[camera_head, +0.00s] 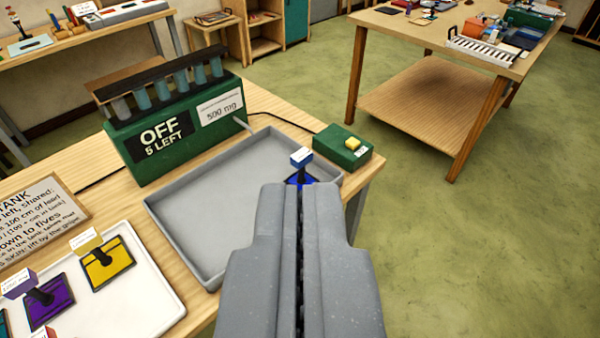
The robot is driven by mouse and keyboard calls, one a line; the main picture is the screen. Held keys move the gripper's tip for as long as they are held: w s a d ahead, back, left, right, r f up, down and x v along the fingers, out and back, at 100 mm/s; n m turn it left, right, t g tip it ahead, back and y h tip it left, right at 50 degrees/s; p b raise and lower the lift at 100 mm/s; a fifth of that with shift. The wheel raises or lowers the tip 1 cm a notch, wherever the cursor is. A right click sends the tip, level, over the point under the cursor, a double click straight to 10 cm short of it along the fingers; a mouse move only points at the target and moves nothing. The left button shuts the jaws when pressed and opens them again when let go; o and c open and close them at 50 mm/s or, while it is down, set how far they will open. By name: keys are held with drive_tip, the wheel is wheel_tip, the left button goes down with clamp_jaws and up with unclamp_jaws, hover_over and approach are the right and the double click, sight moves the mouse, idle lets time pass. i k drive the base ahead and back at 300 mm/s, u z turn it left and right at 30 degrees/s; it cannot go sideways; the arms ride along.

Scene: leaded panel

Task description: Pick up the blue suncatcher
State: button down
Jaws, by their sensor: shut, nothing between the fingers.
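The blue suncatcher (292,181) lies in the right part of the grey tray (180,239), with a dark grip and a small white tag (301,157) with a blue block standing up from it. My gripper (300,190) is shut and empty, pointing away from the camera toward the suncatcher. Its fingers hide the near part of the suncatcher. I cannot tell whether the tips touch it.
A green tank (180,128) reading "OFF 5 LEFT" stands behind the tray. A small green box (331,141) with a yellow button sits at back right. A white tray (145,300) at left holds yellow (121,258) and purple (52,314) suncatchers. Open floor lies right.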

sight(301, 159)
drive_tip(key=u, duration=0.35)
drive_tip(key=k, duration=0.3)
drive_tip(key=z, duration=0.7)
drive_tip(key=i, duration=1.65)
drive_tip(key=u, duration=0.65)
